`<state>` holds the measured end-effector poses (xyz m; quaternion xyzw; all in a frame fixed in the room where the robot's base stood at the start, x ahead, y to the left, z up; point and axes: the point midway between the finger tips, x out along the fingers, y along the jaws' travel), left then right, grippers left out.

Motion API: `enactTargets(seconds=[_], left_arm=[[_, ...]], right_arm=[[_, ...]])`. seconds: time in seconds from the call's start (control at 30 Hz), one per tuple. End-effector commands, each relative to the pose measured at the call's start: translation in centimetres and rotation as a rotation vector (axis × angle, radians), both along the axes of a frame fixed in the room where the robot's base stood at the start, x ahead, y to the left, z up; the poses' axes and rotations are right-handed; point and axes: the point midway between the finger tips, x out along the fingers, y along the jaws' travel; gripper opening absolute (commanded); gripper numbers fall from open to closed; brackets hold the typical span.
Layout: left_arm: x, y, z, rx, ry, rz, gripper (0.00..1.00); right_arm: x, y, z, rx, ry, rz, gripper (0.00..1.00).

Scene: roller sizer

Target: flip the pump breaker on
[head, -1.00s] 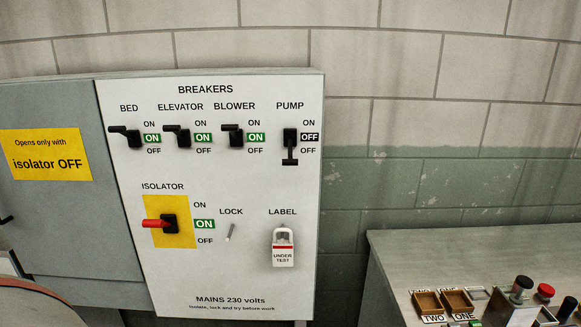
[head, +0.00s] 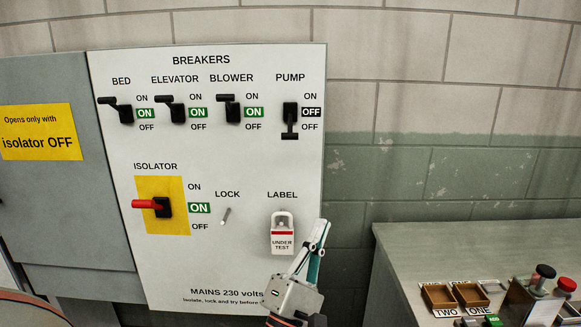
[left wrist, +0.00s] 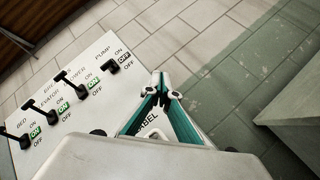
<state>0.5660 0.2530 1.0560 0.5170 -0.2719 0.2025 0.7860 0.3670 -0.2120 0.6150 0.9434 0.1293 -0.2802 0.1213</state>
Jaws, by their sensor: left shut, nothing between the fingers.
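The pump breaker (head: 290,117) is a black lever at the upper right of the white breaker panel (head: 250,270). Its handle points down and its indicator reads OFF. It also shows in the left wrist view (left wrist: 112,67). My left gripper (head: 322,226) is in front of the panel's lower right edge, beside the label and below the pump breaker, apart from it. Its fingers (left wrist: 160,82) are shut and empty, pointing up. My right gripper is not in view.
The bed (head: 124,112), elevator (head: 177,111) and blower (head: 232,110) breakers read ON. The red isolator handle (head: 148,204) reads ON. A white "UNDER TEST" tag (head: 283,236) hangs under LABEL. A grey desk (head: 420,250) with trays and buttons stands at the right.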

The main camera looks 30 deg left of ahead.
Motion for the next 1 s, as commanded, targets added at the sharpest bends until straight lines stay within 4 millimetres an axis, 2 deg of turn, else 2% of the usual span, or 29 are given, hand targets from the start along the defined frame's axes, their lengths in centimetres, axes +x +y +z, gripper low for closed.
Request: enactTargets(seconds=[0.03, 0.1, 0.2, 0.33, 0.47, 0.8, 1.0], left_arm=[[0.1, 1.3, 1.2, -0.141, -0.068, -0.052, 0.00], [0.0, 3.1, 3.1, -0.321, -0.157, -0.127, 0.00], [-0.3, 5.1, 5.0, -0.518, -0.261, -0.221, 0.00], [-0.6, 6.8, 6.3, -0.668, -0.348, -0.301, 0.00], [-0.8, 7.4, 6.8, -0.722, -0.380, -0.332, 0.00], [-0.7, 7.4, 7.1, -0.722, -0.382, -0.332, 0.00], [0.3, 8.1, 8.8, -0.721, -0.384, -0.333, 0.00]], right_arm=[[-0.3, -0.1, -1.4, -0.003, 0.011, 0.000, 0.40], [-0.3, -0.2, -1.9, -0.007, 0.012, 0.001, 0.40], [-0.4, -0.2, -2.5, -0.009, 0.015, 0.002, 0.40], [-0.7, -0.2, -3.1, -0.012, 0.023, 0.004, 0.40], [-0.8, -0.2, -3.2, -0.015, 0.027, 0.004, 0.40], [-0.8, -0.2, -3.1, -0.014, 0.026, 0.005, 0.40], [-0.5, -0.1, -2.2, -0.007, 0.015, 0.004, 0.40]])
